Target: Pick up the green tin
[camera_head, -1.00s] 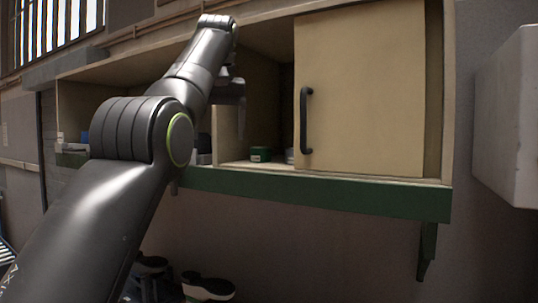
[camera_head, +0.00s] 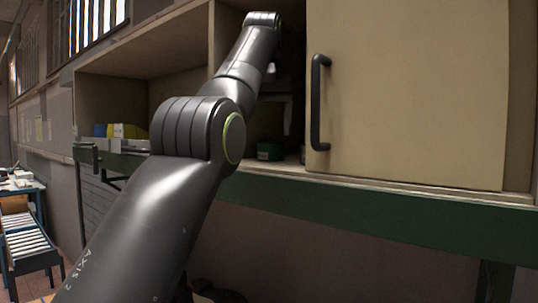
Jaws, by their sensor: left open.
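The green tin (camera_head: 268,151) is small and stands on the cabinet shelf, just left of the sliding door. It has a pale patch on its side. My left arm reaches up from the lower left into the open part of the cabinet. My left gripper (camera_head: 284,118) is dark against the dark inside, above the tin and a little to its right, apart from it and open. Its fingers are hard to make out. My right gripper is not in view.
The tan sliding door (camera_head: 415,90) with a black handle (camera_head: 318,102) covers the cabinet's right side. A green shelf edge (camera_head: 390,215) runs below. Blue and yellow items (camera_head: 120,131) sit in the left compartment. A roller conveyor (camera_head: 28,245) stands at far left.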

